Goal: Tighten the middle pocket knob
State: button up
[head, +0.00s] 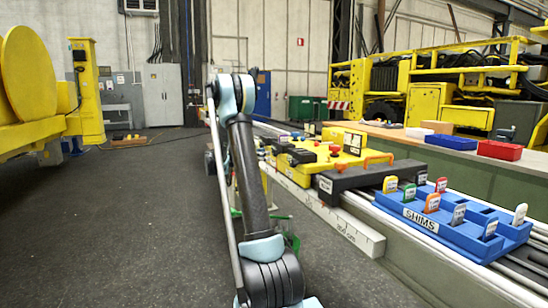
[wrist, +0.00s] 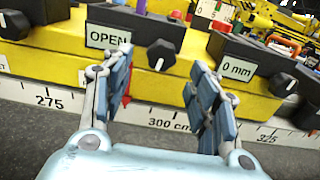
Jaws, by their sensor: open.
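In the wrist view the middle black knob (wrist: 160,55) sits on the front of the yellow pocket block (wrist: 150,85), just right of a white OPEN label (wrist: 108,37). My gripper (wrist: 161,68) is open, with one blue padded finger on each side of this knob in the picture. Nothing is between the fingers up close; the knob appears beyond the tips, and I cannot tell how far. Another black knob (wrist: 14,25) shows at the left edge. A third (wrist: 283,85) is at the right, below a 0 mm label (wrist: 237,69). The head view does not clearly show my gripper.
A white ruler rail (wrist: 168,119) runs below the block, marked 275 to 325. A red part (wrist: 127,88) is partly hidden by the left finger. In the head view a blue SHIMS tray (head: 450,240) lies on the bench at right. Open floor (head: 120,220) is at left.

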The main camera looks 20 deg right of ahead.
aim_at(273, 153)
jog(key=shift+w+d, duration=0.1)
jog(key=shift+d, duration=2.55)
jog(key=c, duration=1.1)
jog(key=shift+o, duration=0.2)
jog(key=shift+d, duration=0.2)
jog(key=shift+a, duration=0.15)
